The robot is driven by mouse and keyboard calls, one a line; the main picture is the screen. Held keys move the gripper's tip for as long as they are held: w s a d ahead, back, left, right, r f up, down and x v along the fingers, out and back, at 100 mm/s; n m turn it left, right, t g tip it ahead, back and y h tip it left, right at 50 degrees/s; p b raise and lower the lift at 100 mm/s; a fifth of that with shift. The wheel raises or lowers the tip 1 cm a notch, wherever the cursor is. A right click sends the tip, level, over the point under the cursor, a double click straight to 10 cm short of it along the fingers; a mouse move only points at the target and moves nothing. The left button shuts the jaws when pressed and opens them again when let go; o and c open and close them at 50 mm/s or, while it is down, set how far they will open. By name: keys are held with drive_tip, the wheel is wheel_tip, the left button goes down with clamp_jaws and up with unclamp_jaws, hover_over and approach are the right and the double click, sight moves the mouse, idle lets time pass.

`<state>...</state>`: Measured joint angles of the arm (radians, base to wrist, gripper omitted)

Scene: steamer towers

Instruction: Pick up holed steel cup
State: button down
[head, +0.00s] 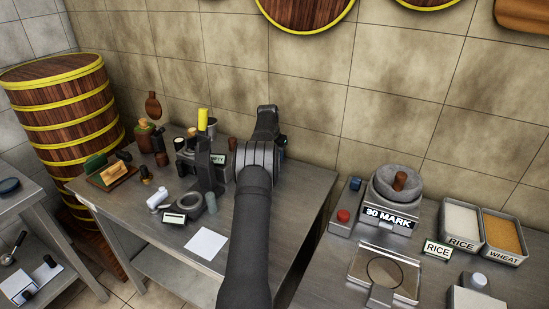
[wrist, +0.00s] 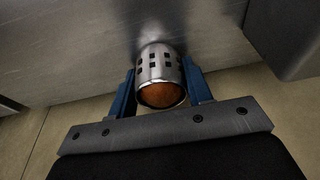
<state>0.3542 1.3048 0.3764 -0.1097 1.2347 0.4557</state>
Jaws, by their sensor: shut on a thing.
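The holed steel cup (wrist: 160,66) shows in the wrist view as a shiny metal cylinder with rows of square holes. Its near end shows a round orange-brown face (wrist: 162,95). My gripper (wrist: 160,76) has one blue finger on each side of the cup and is shut on it. A grey metal surface lies beyond the cup; I cannot tell whether the cup touches it. In the head view my arm reaches over the left steel table, and I cannot make out the cup or the fingertips there.
The left steel table (head: 170,236) carries a white paper (head: 206,244), a yellow cylinder (head: 203,119) and several small items. On the right stand a stone mortar (head: 384,187), a rice tray (head: 462,222) and a wheat tray (head: 503,232). A wooden steamer tower (head: 62,115) stands far left.

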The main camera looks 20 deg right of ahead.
drive_tip(key=shift+r, duration=0.25)
drive_tip(key=shift+r, duration=0.7)
drive_tip(key=shift+r, duration=0.15)
drive_tip(key=shift+r, duration=2.4)
